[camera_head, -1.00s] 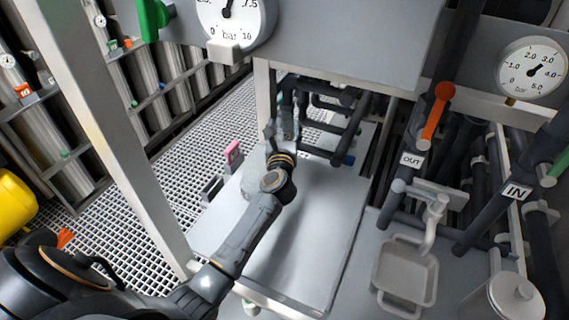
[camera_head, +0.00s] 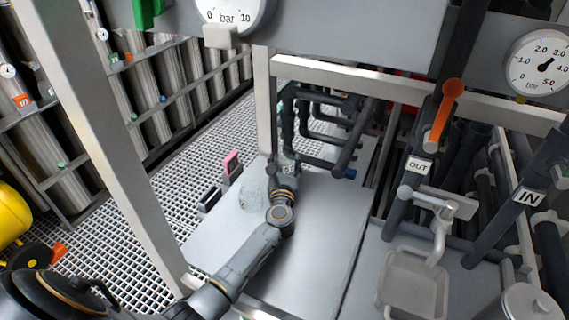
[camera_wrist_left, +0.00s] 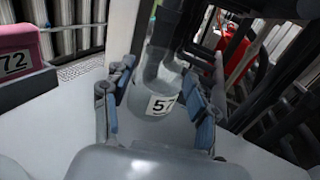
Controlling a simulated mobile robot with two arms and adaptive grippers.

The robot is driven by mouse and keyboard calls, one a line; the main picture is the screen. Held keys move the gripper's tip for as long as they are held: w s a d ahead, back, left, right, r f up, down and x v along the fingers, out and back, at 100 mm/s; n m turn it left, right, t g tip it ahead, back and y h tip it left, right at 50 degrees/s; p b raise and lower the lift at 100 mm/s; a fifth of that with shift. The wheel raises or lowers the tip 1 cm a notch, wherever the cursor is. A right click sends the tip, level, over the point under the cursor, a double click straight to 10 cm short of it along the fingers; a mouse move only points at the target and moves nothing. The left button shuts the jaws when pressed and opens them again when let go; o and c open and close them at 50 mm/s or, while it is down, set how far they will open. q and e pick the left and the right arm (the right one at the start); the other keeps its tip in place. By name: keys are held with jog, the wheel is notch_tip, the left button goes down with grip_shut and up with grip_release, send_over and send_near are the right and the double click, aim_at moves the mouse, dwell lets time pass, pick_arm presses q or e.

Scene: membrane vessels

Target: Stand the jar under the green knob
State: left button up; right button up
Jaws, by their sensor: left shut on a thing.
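A clear jar (camera_wrist_left: 142,99) with a white label reading 57 stands about upright in the left wrist view. My left gripper (camera_wrist_left: 159,112) is shut on it, with blue-padded fingers on both sides. A dark pipe end (camera_wrist_left: 152,66) overlaps the jar's mouth from above; I cannot tell whether they touch. In the head view my left gripper (camera_head: 282,170) is low over the grey bench, in front of the dark pipes, and largely hides the jar. A green handle (camera_head: 147,13) shows at the top left; I cannot tell whether it is the green knob. My right gripper is out of view.
A pink block (camera_head: 231,163) and a clear, see-through object (camera_head: 253,194) are left of my gripper. Dark pipes (camera_head: 320,160) rise behind it. A white post (camera_head: 265,100) stands close behind. The grey bench top (camera_head: 325,225) is bare at the right.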

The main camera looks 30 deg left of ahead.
pick_arm(q)
jog(key=shift+f, duration=0.2)
jog(key=o, duration=1)
jog(key=shift+r, duration=0.2)
jog(key=v, duration=1.2)
